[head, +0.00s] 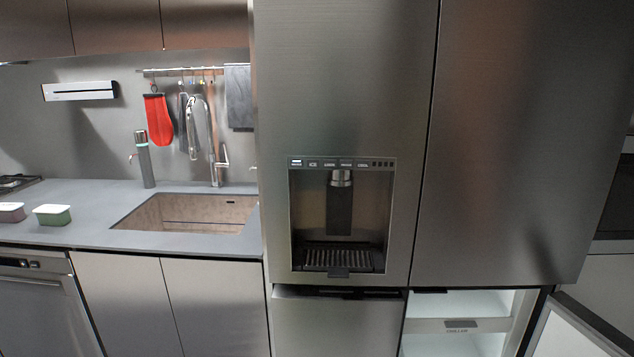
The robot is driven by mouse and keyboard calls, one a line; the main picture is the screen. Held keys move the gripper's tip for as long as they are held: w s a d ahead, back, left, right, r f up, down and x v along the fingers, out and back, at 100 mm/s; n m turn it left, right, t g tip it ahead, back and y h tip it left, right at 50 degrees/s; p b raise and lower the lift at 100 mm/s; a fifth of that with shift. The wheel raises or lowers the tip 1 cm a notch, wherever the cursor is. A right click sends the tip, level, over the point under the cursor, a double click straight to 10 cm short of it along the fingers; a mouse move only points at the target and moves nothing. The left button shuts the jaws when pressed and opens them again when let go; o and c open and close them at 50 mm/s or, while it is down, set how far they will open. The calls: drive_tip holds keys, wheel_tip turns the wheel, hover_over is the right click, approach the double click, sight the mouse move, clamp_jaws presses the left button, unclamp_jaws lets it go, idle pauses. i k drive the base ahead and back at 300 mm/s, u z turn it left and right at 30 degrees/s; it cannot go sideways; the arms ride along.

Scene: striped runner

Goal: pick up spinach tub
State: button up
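A small tub with green sides and a whitish lid (52,215) stands on the grey counter, at the left of the head view. It may be the spinach tub, but no label is readable. A second tub, pinkish with a pale lid (11,213), stands just left of it, partly cut off by the picture edge. The two tubs are apart. My gripper is not in view.
The counter (95,205) has a sink (190,213), a tap (217,165) and a grey bottle-like item (145,160). A tall steel fridge (345,100) fills the middle and right. Its lower right door (580,330) stands open.

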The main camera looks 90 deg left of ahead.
sight(46, 215)
drive_tip(key=u, duration=4.25)
drive_tip(key=i, duration=1.65)
drive_tip(key=u, duration=0.4)
drive_tip(key=k, duration=0.75)
drive_tip(key=u, duration=0.35)
